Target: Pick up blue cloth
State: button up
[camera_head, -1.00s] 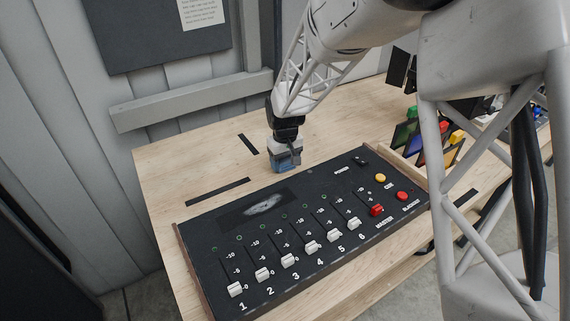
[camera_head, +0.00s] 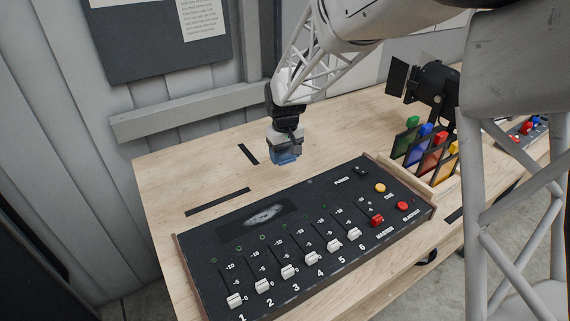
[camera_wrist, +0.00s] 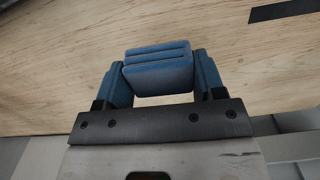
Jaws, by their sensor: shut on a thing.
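The blue cloth (camera_wrist: 158,70) looks like a small folded block with layered edges. In the wrist view it sits between the two blue-padded fingers of my gripper (camera_wrist: 160,76), which is shut on it. In the head view my gripper (camera_head: 285,152) points down over the wooden table, behind the black fader console. The cloth (camera_head: 284,158) shows as a small blue patch at the fingertips. It seems a little above the table, but the exact gap is hard to tell.
The black console (camera_head: 300,240) with white faders lies in front of my gripper. Coloured filter frames (camera_head: 430,150) stand in a wooden rack at right, near a black lamp (camera_head: 435,85). Black tape strips (camera_head: 218,202) mark the table. Bare wood (camera_head: 185,170) lies left of my gripper.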

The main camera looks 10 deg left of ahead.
aim_at(283, 153)
jog(key=shift+r, duration=1.6)
jog(key=o, duration=0.3)
jog(key=shift+c, duration=1.2)
jog(key=shift+s+a, duration=0.15)
jog(key=shift+s, duration=0.15)
jog(key=s+a+r, duration=0.1)
jog(key=s, duration=0.7)
jog(key=s+a+r, duration=0.1)
jog(key=s, duration=0.7)
jog(key=s+a+r, duration=0.1)
jog(key=s+a, duration=0.1)
jog(key=s, duration=0.5)
jog(key=shift+s+r, duration=0.1)
jog(key=shift+s, duration=0.3)
